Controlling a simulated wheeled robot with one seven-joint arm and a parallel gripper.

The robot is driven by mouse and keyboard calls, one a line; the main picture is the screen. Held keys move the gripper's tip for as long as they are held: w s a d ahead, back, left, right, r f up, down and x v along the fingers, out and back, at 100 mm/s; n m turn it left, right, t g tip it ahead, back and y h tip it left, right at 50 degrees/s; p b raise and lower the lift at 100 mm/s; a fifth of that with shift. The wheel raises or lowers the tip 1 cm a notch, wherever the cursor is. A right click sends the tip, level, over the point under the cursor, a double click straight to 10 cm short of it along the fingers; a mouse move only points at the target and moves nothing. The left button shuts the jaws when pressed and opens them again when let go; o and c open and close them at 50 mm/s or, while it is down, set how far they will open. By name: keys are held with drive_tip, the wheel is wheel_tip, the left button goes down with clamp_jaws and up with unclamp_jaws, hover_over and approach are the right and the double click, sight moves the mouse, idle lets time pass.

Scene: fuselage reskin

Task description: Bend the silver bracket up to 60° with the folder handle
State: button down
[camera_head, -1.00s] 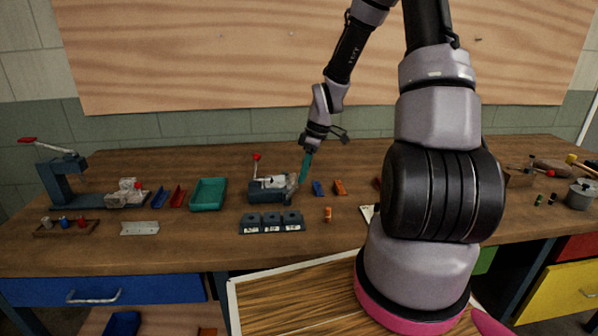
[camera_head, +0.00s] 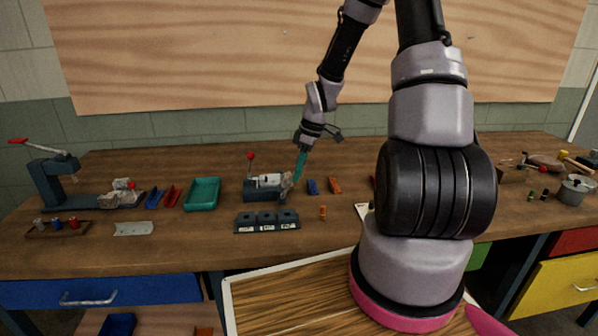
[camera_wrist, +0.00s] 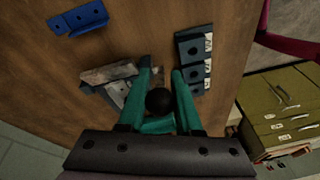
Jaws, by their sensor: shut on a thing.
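The folder (camera_head: 263,189) is a small blue-grey bench device with pale metal parts on top and a red-knobbed lever at its left. My gripper (camera_head: 298,174) with teal fingers reaches down at the folder's right end. In the wrist view the fingers (camera_wrist: 163,72) close around a dark round knob (camera_wrist: 160,101), which looks like the folder handle's end. The folder's grey body (camera_wrist: 108,76) lies left of the fingers there. I cannot make out the silver bracket in the folder or its bend angle. A flat silver plate (camera_head: 134,229) lies at the front left of the bench.
A block with three labelled sections (camera_head: 267,222) stands just in front of the folder. A teal tray (camera_head: 202,194) is left of it. Blue (camera_head: 313,187) and orange (camera_head: 335,185) brackets lie to the right. A larger press (camera_head: 50,180) stands far left.

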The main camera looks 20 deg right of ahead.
drive_tip(key=shift+w, duration=0.1)
drive_tip(key=c, duration=0.6)
unclamp_jaws()
drive_tip(key=shift+r, duration=0.1)
drive_tip(key=v, duration=1)
drive_tip(key=shift+r, duration=0.25)
drive_tip(key=shift+c, duration=0.3)
